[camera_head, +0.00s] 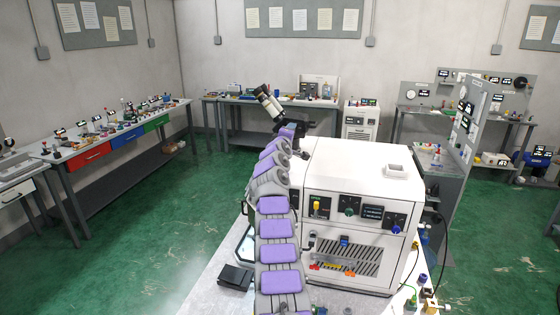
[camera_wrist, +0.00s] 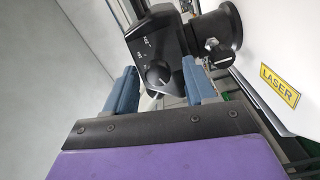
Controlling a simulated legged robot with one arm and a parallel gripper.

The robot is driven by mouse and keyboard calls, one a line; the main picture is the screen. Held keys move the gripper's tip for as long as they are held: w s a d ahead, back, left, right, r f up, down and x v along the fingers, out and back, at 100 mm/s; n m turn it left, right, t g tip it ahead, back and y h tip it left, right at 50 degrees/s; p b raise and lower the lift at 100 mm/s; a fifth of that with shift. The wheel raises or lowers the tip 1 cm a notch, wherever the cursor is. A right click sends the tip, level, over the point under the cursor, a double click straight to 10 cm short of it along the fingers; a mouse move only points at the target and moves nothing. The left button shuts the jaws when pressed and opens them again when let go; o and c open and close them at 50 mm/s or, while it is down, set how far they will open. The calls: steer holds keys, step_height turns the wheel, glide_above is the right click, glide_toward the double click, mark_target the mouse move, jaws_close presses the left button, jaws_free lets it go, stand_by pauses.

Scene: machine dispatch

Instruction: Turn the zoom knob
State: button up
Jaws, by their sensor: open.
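The zoom knob (camera_wrist: 158,74) is a round black dial with a pale pointer line, on a black housing (camera_wrist: 155,42) with small white markings. In the wrist view it appears between the two blue fingers of my gripper (camera_wrist: 161,82). The fingers are apart, one to each side of the knob; I cannot tell whether they touch it. In the head view my gripper (camera_head: 291,130) is at the far end of my purple and grey arm, just below a tilted white and black scope (camera_head: 268,103). The knob is too small to make out there.
A second black knob (camera_wrist: 218,53) sits on a round clamp right of the housing. A white machine (camera_head: 355,165) with a yellow LASER label (camera_wrist: 279,87) stands close on the right. A black pedal-like box (camera_head: 236,277) lies on the bench. Green floor is open to the left.

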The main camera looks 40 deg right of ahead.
steer(key=b+v, duration=1.5)
steer(key=b, duration=0.5)
stand_by(0.6)
steer(key=shift+s+f, duration=0.1)
stand_by(0.5)
